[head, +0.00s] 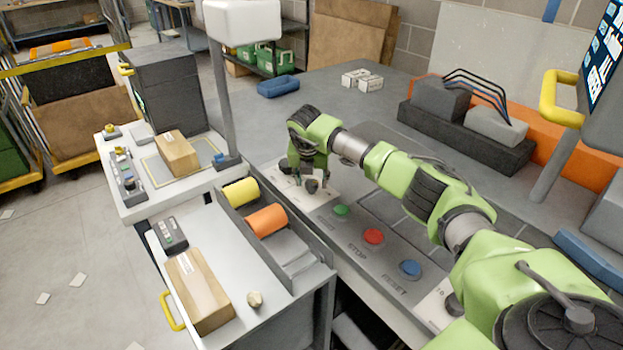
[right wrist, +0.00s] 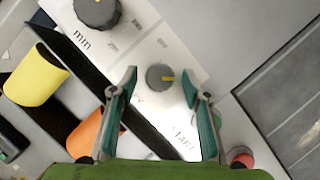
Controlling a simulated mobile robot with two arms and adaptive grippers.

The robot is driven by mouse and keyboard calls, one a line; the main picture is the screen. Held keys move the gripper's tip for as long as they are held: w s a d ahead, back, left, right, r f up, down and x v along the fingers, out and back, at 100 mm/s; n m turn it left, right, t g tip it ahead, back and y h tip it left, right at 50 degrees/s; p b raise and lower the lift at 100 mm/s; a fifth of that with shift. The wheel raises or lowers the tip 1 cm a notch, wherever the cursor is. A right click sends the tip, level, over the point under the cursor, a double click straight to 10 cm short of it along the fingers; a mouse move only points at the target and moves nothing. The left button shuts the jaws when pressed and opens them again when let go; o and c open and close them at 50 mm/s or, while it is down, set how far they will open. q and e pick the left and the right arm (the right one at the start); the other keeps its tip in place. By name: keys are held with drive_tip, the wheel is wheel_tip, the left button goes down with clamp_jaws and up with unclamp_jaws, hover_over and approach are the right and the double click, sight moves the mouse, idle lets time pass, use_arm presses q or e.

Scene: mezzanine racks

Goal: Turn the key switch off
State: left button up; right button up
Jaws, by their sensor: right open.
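My right gripper (head: 311,178) is open above a white switch panel (head: 325,205) at the back of the grey console. The fingers appear apart from the knob. A larger dark knob (right wrist: 97,12) sits on the same panel. Another dark knob (head: 454,305) is on a white plate near my right arm. I cannot tell for certain which of these is the key switch. My left gripper is not in view.
Green (head: 341,210), red (head: 373,236) and blue (head: 410,268) push buttons run along the console in front of the panel. Yellow (head: 240,192) and orange (head: 266,220) rolls lie to its left. A cardboard box (head: 200,290) lies on the front-left bench.

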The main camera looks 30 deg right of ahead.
drive_tip(key=shift+f, duration=0.2)
drive_tip(key=c, duration=1.1)
